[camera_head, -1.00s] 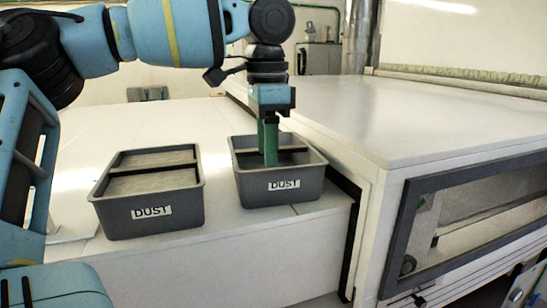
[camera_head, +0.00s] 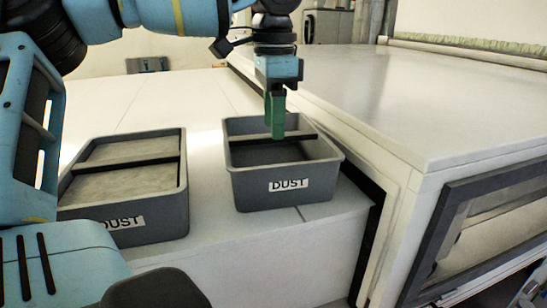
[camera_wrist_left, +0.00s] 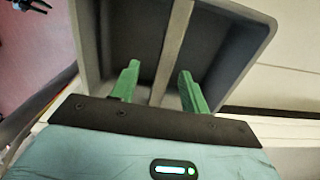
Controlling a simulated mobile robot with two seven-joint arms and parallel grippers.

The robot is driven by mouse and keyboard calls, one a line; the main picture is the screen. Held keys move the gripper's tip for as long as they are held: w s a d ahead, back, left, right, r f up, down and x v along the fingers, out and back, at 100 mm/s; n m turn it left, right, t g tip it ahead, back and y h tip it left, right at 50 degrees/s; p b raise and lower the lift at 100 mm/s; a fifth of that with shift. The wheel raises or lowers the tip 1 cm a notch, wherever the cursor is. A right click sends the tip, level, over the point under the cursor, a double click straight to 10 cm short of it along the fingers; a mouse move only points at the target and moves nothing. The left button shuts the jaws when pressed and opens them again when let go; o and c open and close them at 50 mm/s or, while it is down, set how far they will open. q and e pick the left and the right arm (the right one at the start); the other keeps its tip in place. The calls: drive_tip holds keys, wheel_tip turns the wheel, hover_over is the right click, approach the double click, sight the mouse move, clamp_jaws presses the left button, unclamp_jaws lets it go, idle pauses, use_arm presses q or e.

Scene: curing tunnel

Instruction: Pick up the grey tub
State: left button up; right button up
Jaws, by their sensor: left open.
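Two grey tubs with DUST labels stand side by side on the white surface. The right tub (camera_head: 290,199) has a dark inside and a bar (camera_head: 303,137) across its top. The left tub (camera_head: 165,216) holds a pale grey fill. My left gripper (camera_head: 275,134) points down at the right tub, its green fingertips by the bar. In the left wrist view my left gripper (camera_wrist_left: 158,68) is open, with one finger on each side of the bar (camera_wrist_left: 173,48). Contact with the bar cannot be told. My right gripper does not show.
A white housing (camera_head: 440,100) with a dark-framed window (camera_head: 445,235) stands close to the right of the right tub. The white surface (camera_head: 190,100) is clear behind the tubs. A narrow gap separates the two tubs.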

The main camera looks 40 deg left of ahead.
use_arm(q)
drive_tip(key=shift+w+a+f+p, duration=0.1)
drive_tip(key=shift+a+f+p, duration=0.1)
drive_tip(key=shift+f, duration=1.45)
drive_tip(key=shift+w+a+f+p, duration=0.1)
drive_tip(key=shift+f+p, duration=0.05)
drive_tip(key=shift+f, duration=1.5)
clamp_jaws()
